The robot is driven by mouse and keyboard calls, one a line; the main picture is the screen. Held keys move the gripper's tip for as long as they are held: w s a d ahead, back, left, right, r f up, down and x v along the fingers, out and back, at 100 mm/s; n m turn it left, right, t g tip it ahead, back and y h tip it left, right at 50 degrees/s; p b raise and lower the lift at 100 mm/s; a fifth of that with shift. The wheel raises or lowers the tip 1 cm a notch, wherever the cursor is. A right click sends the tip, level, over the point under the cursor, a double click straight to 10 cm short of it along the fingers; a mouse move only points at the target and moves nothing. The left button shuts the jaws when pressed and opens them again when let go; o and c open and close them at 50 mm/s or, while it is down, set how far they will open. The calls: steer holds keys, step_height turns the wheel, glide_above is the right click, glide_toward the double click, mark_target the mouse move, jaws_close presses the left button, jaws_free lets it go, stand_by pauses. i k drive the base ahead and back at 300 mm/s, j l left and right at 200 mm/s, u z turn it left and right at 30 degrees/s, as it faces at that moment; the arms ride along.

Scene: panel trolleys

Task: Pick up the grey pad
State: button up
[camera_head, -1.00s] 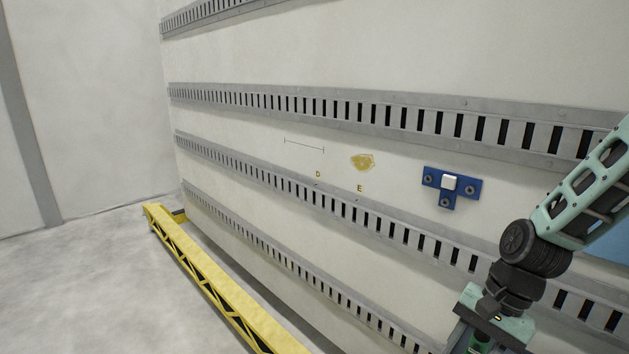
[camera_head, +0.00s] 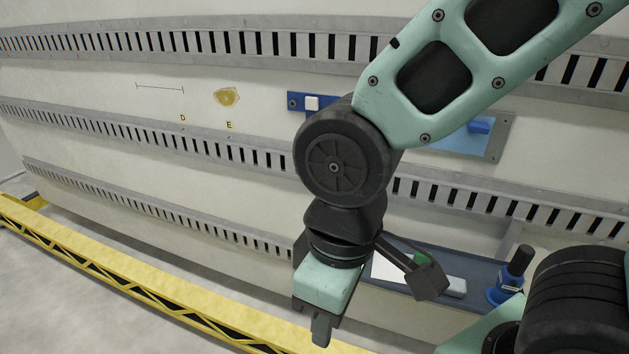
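My gripper (camera_head: 321,332) hangs in the lower middle of the head view, pointing down. Its dark fingertips are seen edge-on, so their gap cannot be made out. It is left of and in front of a blue-grey tray (camera_head: 480,266) on the panel. A pale grey block (camera_head: 456,287) lies in the tray and may be the grey pad. Part of it is hidden behind a dark part of my wrist. My gripper is apart from it.
The tray also holds a white sheet (camera_head: 388,268), something green (camera_head: 422,257) and a blue-and-black cylinder (camera_head: 508,276). A blue bracket (camera_head: 294,102) with a white button is partly behind my arm. A yellow beam (camera_head: 130,270) runs along the floor.

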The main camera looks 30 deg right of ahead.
mark_target(457, 288)
steer(key=k+l+z, duration=0.1)
steer(key=z, duration=2.95)
steer(key=l+u, duration=0.1)
steer(key=u, duration=1.9)
steer(key=i+j+z, duration=0.25)
steer(key=j, duration=0.5)
steer(key=j+z, duration=0.25)
steer(key=j, duration=0.45)
